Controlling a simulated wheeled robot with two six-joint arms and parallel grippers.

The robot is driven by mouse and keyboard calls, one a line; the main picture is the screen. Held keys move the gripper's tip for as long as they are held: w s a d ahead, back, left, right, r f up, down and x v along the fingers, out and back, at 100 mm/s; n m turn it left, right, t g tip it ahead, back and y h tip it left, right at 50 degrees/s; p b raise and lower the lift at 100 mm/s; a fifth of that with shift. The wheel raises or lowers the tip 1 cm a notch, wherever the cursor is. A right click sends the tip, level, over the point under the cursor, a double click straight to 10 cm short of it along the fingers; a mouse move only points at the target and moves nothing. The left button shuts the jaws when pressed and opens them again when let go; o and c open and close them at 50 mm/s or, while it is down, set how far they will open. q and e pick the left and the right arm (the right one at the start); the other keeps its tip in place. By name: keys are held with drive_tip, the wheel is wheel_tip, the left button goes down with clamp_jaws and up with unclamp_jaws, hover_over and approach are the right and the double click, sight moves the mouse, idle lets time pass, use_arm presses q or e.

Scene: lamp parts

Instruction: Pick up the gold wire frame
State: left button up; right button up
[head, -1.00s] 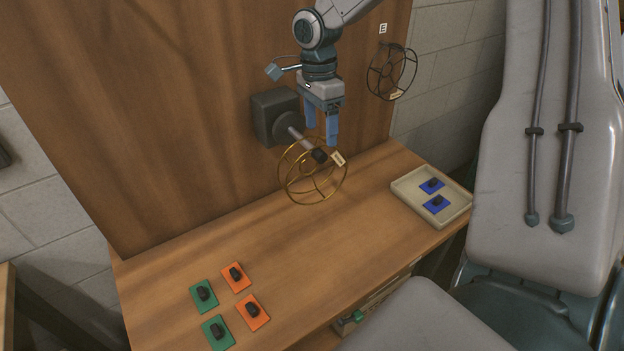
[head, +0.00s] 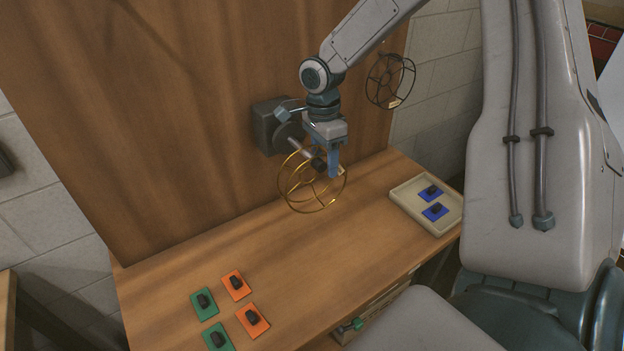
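The gold wire frame (head: 311,184) is a round cage of thin wires. It hangs on the end of a rod that sticks out from a dark grey block (head: 268,127) on the wooden back panel, above the bench. My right gripper (head: 329,166) points down at the frame's upper right part, by its dark hub. One blue finger shows clearly, overlapping the wires and the small tag. The other finger is mostly hidden, so I cannot tell whether it grips the frame. My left gripper is not in view.
A black wire frame (head: 390,82) hangs at the right edge of the panel. A beige tray (head: 408,208) holds blue pads with dark pieces. Green (head: 205,313) and orange pads (head: 237,294) with dark pieces lie at the bench's front left. The bench's middle is clear.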

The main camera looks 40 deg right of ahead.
sight(325, 150)
drive_tip(key=c, duration=0.6)
drive_tip(key=shift+r, duration=0.1)
drive_tip(key=shift+w+r+b, duration=0.1)
drive_tip(key=shift+r+b, duration=0.3)
drive_tip(key=shift+r, duration=0.05)
wheel_tip(325, 150, up, 2)
drive_tip(key=shift+r+b, duration=0.1)
drive_tip(key=shift+b, duration=0.45)
drive_tip(key=shift+s+d+r+b, duration=0.25)
drive_tip(key=shift+s+b, duration=0.85)
drive_tip(key=shift+s, duration=1.55)
drive_tip(key=shift+s+d+r+b, duration=0.3)
drive_tip(key=shift+s+b, duration=0.85)
drive_tip(key=shift+s, duration=1.5)
drive_tip(key=shift+s+d+r+b, duration=0.25)
drive_tip(key=shift+s+b, duration=0.85)
drive_tip(key=shift+s, duration=1.55)
